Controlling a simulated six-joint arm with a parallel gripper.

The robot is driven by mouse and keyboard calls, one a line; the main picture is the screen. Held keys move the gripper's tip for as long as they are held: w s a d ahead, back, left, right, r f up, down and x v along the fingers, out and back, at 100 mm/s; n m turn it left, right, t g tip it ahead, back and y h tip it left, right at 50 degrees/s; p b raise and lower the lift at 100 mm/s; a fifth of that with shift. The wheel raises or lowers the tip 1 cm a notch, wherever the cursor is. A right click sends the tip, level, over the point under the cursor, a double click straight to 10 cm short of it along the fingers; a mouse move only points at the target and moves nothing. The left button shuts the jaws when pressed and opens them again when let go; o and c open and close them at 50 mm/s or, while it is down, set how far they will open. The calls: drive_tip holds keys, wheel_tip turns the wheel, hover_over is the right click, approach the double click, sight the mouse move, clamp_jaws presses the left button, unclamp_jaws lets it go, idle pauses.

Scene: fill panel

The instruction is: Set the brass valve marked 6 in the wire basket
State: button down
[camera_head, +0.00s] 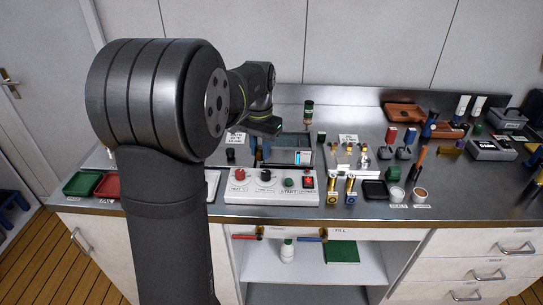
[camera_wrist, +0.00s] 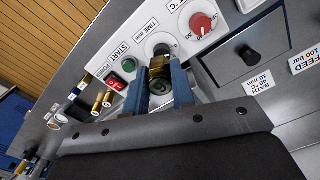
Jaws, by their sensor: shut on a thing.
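My gripper (camera_wrist: 160,82) shows two blue fingers in the wrist view, closed around a small brass piece with a dark green round part (camera_wrist: 160,68). It looks like a brass valve, but no number on it is readable. The gripper is over the white control panel, near its knobs. In the head view my arm hides most of the gripper and the held piece. A dark, open-framed box (camera_head: 290,137) behind the panel looks like the wire basket; its inside is not clear. Two brass-and-blue valves (camera_head: 342,190) stand right of the panel, their marks too small to read.
The control panel (camera_head: 272,197) has knobs and a red-lit switch. A green tray (camera_head: 82,183) and a red tray lie at left. A black tray (camera_head: 375,190) and two cups stand at right. Small fittings and a tall dark bottle (camera_head: 308,112) stand behind.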

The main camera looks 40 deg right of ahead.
drive_tip(key=s+d+r+m, duration=0.1)
drive_tip(key=s+d, duration=0.2)
drive_tip(key=d, duration=0.5)
drive_tip(key=s+d+r, duration=0.1)
drive_tip(key=s+d, duration=0.2)
drive_tip(key=d, duration=0.4)
hover_over(283, 145)
drive_tip(key=s+a, duration=0.2)
drive_tip(key=a, duration=0.1)
drive_tip(key=f, duration=0.7)
drive_tip(key=shift+s+d, duration=0.15)
drive_tip(key=shift+d, duration=0.1)
drive_tip(key=shift+f, duration=2)
drive_tip(key=shift+f, duration=0.1)
drive_tip(key=c, duration=1.2)
unclamp_jaws()
drive_tip(key=shift+f, duration=0.1)
